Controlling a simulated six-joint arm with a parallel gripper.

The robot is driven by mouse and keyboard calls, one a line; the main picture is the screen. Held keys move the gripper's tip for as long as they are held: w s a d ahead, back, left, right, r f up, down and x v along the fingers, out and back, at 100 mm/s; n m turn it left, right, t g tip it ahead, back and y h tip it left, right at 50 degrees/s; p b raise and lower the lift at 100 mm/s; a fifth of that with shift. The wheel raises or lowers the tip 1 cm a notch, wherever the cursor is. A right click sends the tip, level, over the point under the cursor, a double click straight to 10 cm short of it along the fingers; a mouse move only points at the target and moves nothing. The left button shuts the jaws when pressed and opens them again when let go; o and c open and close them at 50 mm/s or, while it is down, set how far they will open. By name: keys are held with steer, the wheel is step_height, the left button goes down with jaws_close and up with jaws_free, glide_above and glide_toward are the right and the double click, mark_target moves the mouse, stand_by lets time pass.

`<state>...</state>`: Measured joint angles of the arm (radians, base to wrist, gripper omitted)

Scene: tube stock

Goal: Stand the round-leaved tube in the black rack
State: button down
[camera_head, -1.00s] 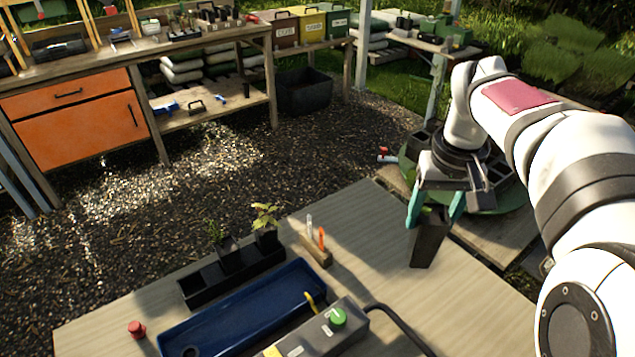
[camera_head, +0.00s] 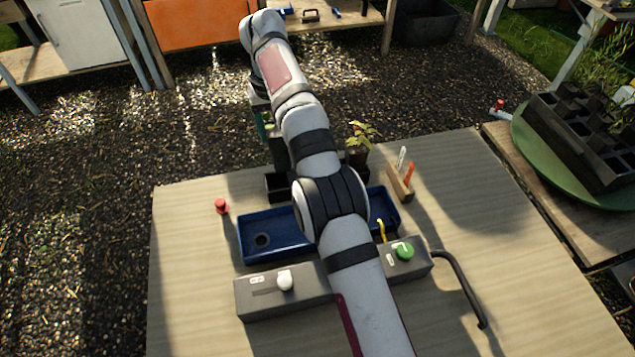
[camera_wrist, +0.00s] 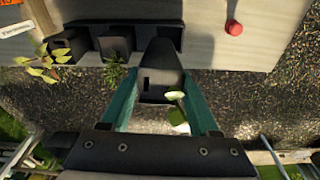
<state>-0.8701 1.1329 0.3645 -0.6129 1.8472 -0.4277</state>
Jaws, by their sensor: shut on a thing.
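My gripper (camera_wrist: 162,92) has teal fingers shut on a dark tube (camera_wrist: 160,78) with pale round leaves (camera_wrist: 176,95). In the head view the held tube (camera_head: 279,152) shows roughly upright just left of my arm, behind the rack's left part. The black rack (camera_head: 277,187) is partly hidden by my arm; it also shows at the top of the wrist view (camera_wrist: 88,29). Two other planted tubes stand in it, one with yellow-green lobed leaves (camera_wrist: 48,64) and one with fine leaves (camera_wrist: 114,70). The held tube's lower end is by the rack's end; I cannot tell whether it is inside a slot.
A blue trough (camera_head: 262,236) lies in front of the rack. A grey box with a white knob (camera_head: 285,281) and green button (camera_head: 405,252) is nearer. A red knob (camera_head: 221,206) is left; a wooden label block (camera_head: 400,183) is right. The table's right side is clear.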

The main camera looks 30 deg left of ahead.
mark_target(274, 162)
steer(key=f, duration=0.1)
steer(key=a+f, duration=0.1)
steer(key=s+f, duration=0.1)
steer(key=shift+a+n, duration=0.25)
steer(key=shift+n, duration=0.05)
step_height(274, 162, down, 7)
steer(key=shift+r, duration=0.2)
steer(key=shift+f, duration=0.1)
steer(key=shift+c, duration=0.6)
jaws_free()
